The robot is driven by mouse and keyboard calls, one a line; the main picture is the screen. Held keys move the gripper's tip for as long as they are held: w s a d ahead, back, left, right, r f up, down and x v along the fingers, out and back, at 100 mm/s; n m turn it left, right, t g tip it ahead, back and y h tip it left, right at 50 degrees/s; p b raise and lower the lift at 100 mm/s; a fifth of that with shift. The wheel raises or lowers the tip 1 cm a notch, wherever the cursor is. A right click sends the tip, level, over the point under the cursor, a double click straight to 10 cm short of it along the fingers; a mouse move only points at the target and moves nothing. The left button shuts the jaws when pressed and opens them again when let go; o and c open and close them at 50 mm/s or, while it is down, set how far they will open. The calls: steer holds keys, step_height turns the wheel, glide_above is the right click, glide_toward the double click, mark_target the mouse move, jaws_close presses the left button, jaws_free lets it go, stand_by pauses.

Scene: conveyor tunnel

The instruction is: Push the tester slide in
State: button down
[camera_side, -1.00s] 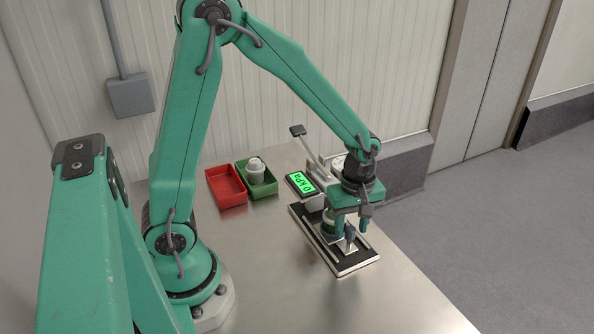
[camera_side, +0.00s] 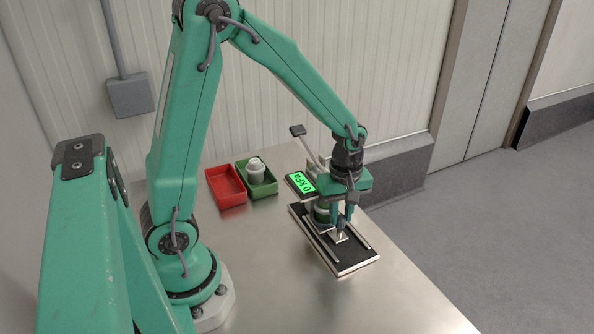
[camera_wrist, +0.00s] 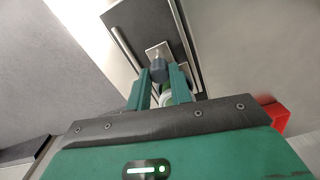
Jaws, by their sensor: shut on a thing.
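The tester has a dark base plate with pale rails (camera_side: 352,263). Its small pale slide (camera_side: 341,239) sits between the rails, with a dark knob standing on it. My gripper (camera_side: 345,222) is shut on the knob, over the middle of the base. In the wrist view, the dark knob (camera_wrist: 159,70) is at the green fingertips and the pale slide plate (camera_wrist: 154,50) shows beyond it. A rounded pale and green thing is partly hidden between and behind the fingers. The tester's green screen (camera_side: 301,183) reads 0 kPa.
A red tray (camera_side: 227,187) and a green tray (camera_side: 268,191) holding a white cup (camera_side: 256,170) stand to the left. The metal table is clear in front of the tester.

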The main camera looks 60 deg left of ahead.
steer(key=shift+a, duration=0.25)
steer(key=c, duration=1.3)
jaws_free()
steer(key=shift+d, duration=0.1)
steer(key=shift+o, duration=0.2)
steer(key=shift+r, duration=3.95)
